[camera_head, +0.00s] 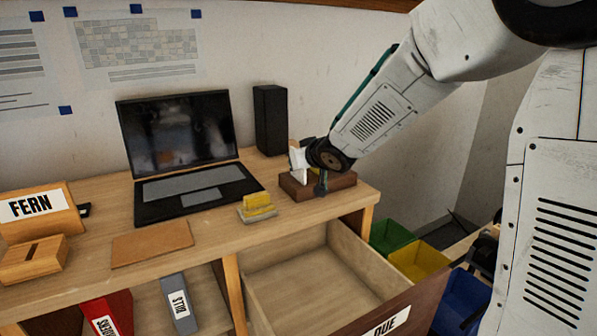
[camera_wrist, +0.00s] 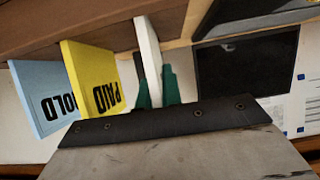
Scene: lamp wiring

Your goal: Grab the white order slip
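The white order slip (camera_wrist: 147,48) stands on edge at the brown wooden holder in the wrist view, with its end between my gripper's two green fingers. My gripper (camera_wrist: 157,88) has one finger on each side of the slip, very close to it; I cannot tell whether they press on it. In the head view my gripper (camera_head: 318,178) is over the brown holder (camera_head: 301,192), and a white upright piece (camera_head: 298,160) shows beside it, partly hidden. A yellow PAID slip (camera_wrist: 90,80) and a pale blue HOLD slip (camera_wrist: 45,98) stand alongside in the wrist view.
A black speaker (camera_head: 270,118) and an open laptop (camera_head: 188,150) stand behind and left of the holder. A yellow pad (camera_head: 257,205) lies in front. An open drawer (camera_head: 310,275) juts out below. Colored bins (camera_head: 418,258) stand at lower right.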

